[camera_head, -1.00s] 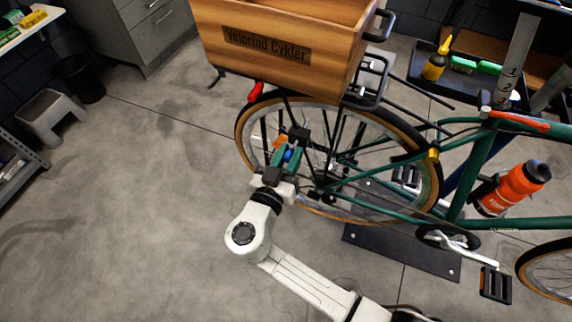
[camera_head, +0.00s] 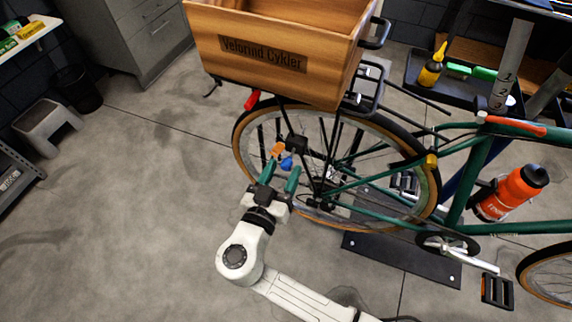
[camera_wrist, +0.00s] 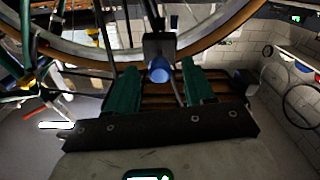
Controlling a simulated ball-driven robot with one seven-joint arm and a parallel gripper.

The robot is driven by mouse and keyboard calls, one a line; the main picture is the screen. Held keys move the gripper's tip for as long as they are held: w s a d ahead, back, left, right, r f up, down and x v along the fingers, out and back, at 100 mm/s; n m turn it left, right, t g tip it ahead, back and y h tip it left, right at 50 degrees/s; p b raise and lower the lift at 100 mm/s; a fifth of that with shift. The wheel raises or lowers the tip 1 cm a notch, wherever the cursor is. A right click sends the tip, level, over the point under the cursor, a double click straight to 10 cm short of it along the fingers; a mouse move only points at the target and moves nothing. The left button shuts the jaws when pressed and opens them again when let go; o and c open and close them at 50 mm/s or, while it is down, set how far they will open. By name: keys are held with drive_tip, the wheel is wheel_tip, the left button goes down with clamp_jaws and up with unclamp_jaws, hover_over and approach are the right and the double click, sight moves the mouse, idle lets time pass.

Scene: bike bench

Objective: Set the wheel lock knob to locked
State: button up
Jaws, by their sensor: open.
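The wheel lock is a black block (camera_head: 297,143) by the rear wheel of the green bike. A blue knob (camera_head: 287,162) sticks out from it, with an orange piece (camera_head: 277,149) beside it. In the wrist view the blue knob (camera_wrist: 159,70) faces me under the black block (camera_wrist: 159,45). I cannot read any lock marking. My gripper (camera_head: 281,174) is open, its two green fingers just short of the blue knob in the head view. In the wrist view the knob lies between the finger lines, beyond my gripper (camera_wrist: 162,83), with nothing held.
The rear wheel (camera_head: 240,135) with its spokes stands close behind the lock. A wooden crate (camera_head: 230,75) sits on the rack above. A dark stand plate (camera_head: 365,248) lies under the bike.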

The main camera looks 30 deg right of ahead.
drive_tip(key=b+v, duration=0.1)
drive_tip(key=v, duration=0.7)
drive_tip(key=shift+s+a, duration=0.1)
